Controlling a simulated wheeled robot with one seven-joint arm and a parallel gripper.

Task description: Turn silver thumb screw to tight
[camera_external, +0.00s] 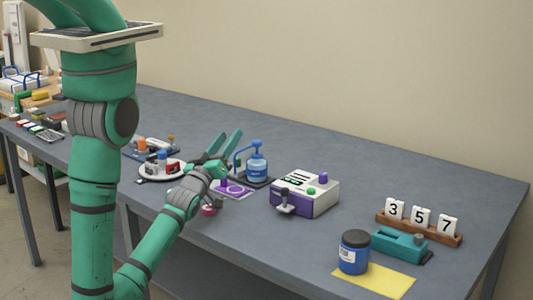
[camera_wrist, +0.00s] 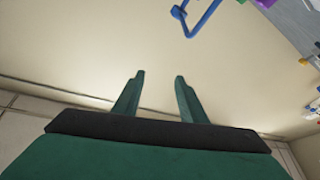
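I cannot make out for sure which part is the silver thumb screw. A small grey knob-like part (camera_external: 285,197) sticks out at the front of a white and purple box (camera_external: 318,202) on the bench, and it may be the screw. Its turn position is too small to read. My gripper (camera_external: 226,143) is open and empty, above the bench to the left of that box, fingers pointing up. In the wrist view my gripper (camera_wrist: 160,75) shows two spread teal fingers against the plain wall. No thumb screw can be made out there.
A blue pump bottle (camera_external: 257,165) stands close to the right of my gripper. A round white tray (camera_external: 160,172) with small items is to the left. A blue jar (camera_external: 354,252), a teal device (camera_external: 399,243) and a number rack (camera_external: 419,226) stand at the right. The bench's back strip is clear.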

